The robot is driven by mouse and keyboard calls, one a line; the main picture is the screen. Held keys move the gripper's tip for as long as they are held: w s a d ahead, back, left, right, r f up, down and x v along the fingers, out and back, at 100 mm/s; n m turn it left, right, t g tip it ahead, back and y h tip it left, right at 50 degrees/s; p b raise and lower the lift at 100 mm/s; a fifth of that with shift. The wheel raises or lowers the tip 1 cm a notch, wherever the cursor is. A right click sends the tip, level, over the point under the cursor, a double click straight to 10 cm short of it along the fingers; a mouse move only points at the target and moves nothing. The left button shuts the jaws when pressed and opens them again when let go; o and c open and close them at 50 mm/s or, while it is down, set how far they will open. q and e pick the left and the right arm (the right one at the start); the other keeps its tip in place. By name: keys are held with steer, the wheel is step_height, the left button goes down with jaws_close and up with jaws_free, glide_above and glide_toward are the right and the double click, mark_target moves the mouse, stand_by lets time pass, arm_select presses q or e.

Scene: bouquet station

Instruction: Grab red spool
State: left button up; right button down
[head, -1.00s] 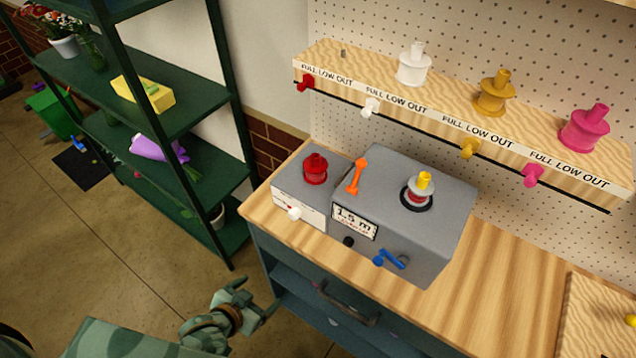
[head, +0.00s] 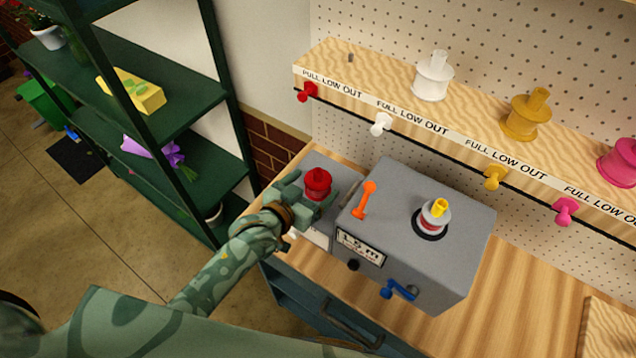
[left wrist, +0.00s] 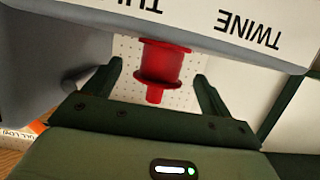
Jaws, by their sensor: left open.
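In the left wrist view the red spool (left wrist: 161,68) shows between the two dark green fingers of the left gripper (left wrist: 158,80), with a gap on each side. I cannot tell whether any finger touches it. My right gripper is not in view.
A larger grey machine (head: 415,240) with an orange lever (head: 365,199) and a blue crank (head: 399,290) stands right beside the spool. A wooden shelf (head: 390,85) with white, yellow and pink spools is above. A green rack (head: 185,95) stands at left.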

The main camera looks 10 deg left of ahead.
mark_target(323, 179)
arm_select(q)
steer(key=x, duration=0.5)
steer(key=shift+f+b, duration=0.2)
steer(key=shift+b, duration=0.2)
steer(key=shift+s, duration=0.15)
steer(key=shift+c, duration=0.3)
steer(key=c, duration=1.1)
steer(key=shift+r, duration=0.15)
